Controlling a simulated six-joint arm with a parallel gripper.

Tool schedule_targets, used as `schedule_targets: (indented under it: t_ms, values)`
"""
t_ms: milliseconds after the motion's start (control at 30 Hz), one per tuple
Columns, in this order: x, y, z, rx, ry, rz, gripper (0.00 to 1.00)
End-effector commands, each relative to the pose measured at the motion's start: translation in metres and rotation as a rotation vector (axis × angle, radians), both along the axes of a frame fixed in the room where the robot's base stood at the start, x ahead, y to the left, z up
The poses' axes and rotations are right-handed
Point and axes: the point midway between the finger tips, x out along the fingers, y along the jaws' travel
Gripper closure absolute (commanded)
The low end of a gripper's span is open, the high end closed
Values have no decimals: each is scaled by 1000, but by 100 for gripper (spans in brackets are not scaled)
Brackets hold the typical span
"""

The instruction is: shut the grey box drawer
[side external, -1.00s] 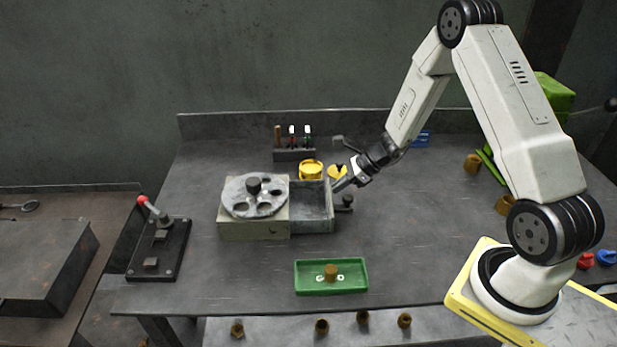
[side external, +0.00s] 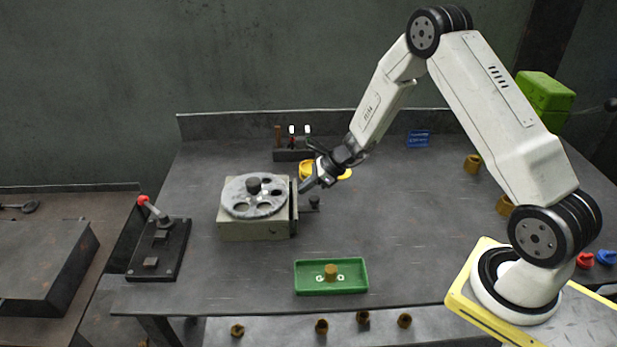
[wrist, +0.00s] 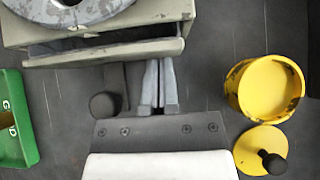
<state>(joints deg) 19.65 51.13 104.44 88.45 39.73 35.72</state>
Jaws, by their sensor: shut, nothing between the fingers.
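The grey box (side external: 254,229) stands on the bench with a round holed disc (side external: 240,205) on top. Its drawer (side external: 294,207) is nearly all the way in, with its front panel close to the box's right side. In the wrist view a narrow dark gap shows between the box and the drawer front (wrist: 105,52). My gripper (side external: 303,189) is shut and empty, with its fingertips at the drawer front. In the wrist view the two fingers (wrist: 158,62) lie together and reach the panel. I cannot tell whether they press on it.
A dark knob (wrist: 104,105) sits close beside my fingers. A yellow round container (wrist: 268,88) and its lid (wrist: 262,150) lie on the other side. A green tray (side external: 331,288) is in front, and a red-knobbed lever (side external: 148,203) stands left. The bench right of the tray is clear.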

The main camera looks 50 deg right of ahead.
Motion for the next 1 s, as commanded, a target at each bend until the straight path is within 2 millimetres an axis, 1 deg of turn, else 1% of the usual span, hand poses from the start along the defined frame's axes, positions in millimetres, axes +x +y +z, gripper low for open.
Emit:
schedule_targets:
  t_ms: [33, 100, 200, 567, 767, 867, 1000]
  values:
    - [7, 8, 0, 0, 0, 3, 100]
    - [13, 14, 0, 0, 0, 1, 100]
    - [18, 19, 0, 2, 1, -1, 100]
    - [20, 22, 1, 4, -3, 4, 100]
    - [16, 18, 1, 5, -3, 3, 100]
    - [11, 12, 1, 3, -3, 0, 100]
    - [0, -1, 0, 1, 0, -5, 100]
